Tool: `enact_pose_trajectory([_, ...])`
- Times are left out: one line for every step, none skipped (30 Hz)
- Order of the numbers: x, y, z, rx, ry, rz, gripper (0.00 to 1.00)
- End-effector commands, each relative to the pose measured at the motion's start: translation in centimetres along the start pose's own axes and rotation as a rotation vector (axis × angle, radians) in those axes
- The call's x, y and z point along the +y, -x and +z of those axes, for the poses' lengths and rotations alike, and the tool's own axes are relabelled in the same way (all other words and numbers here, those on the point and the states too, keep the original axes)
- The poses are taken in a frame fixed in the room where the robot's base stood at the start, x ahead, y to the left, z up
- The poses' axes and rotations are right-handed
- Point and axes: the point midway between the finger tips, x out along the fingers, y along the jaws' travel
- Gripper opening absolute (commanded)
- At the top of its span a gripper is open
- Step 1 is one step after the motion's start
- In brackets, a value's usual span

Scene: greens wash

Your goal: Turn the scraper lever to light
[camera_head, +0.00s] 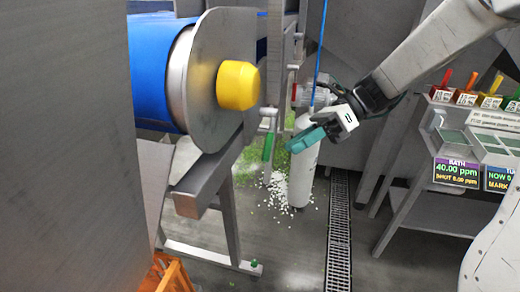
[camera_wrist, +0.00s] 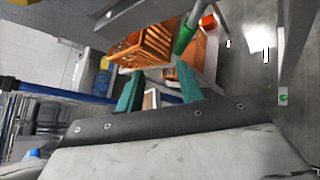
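A lever with a green grip (camera_head: 268,147), which looks like the scraper lever, hangs beside the round steel end plate of the blue roller. Its green grip (camera_wrist: 187,36) also shows in the wrist view, beyond my fingertips and slightly to the right. My gripper (camera_head: 303,140) has teal fingers and is to the right of the lever in the head view, apart from it. In the wrist view my gripper (camera_wrist: 160,90) has its two fingers spread, with nothing held between them. I cannot read any scale or marking at the lever.
The blue roller (camera_head: 152,68) with a yellow hub (camera_head: 238,85) stands left. A white cylinder (camera_head: 303,175) stands below my gripper, with white bits (camera_head: 275,187) on the floor. A floor grate (camera_head: 339,225) runs nearby. Orange crates (camera_wrist: 147,46) lie beyond. A display panel (camera_head: 456,173) is right.

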Motion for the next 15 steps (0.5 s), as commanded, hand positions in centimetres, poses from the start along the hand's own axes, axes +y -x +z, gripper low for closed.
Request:
enact_pose_trajectory([-1.3,0.0,0.3,-0.050,-0.082,0.015,0.37])
enact_pose_trajectory([-1.9,0.0,0.5,-0.075,-0.124,0.022,0.37])
enact_pose_trajectory([-2.5,0.0,0.7,-0.103,-0.171,0.031,0.37])
enact_pose_trajectory([-3.0,0.0,0.8,-0.121,-0.199,0.036,0.37])
enact_pose_trajectory([-3.3,0.0,0.9,-0.135,-0.224,0.041,0.37])
enact_pose_trajectory([-3.6,0.0,1.1,-0.150,-0.248,0.046,0.37])
enact_pose_trajectory([-3.8,-0.1,1.1,-0.157,-0.261,0.049,0.37])
enact_pose_trajectory([-3.9,-0.2,1.2,-0.163,-0.270,0.052,0.37])
enact_pose_trajectory([-4.0,-0.5,1.3,-0.168,-0.277,0.053,0.37])
enact_pose_trajectory([-4.0,-0.8,1.4,-0.168,-0.280,0.054,0.37])
enact_pose_trajectory([-4.0,-1.2,1.4,-0.168,-0.280,0.055,0.37])
enact_pose_trajectory([-3.9,-1.8,1.6,-0.167,-0.280,0.056,0.37])
enact_pose_trajectory([-3.9,-2.3,1.6,-0.167,-0.279,0.056,0.37])
enact_pose_trajectory([-3.9,-2.8,1.7,-0.166,-0.279,0.056,0.37])
enact_pose_trajectory([-3.8,-3.5,1.8,-0.165,-0.278,0.056,0.37])
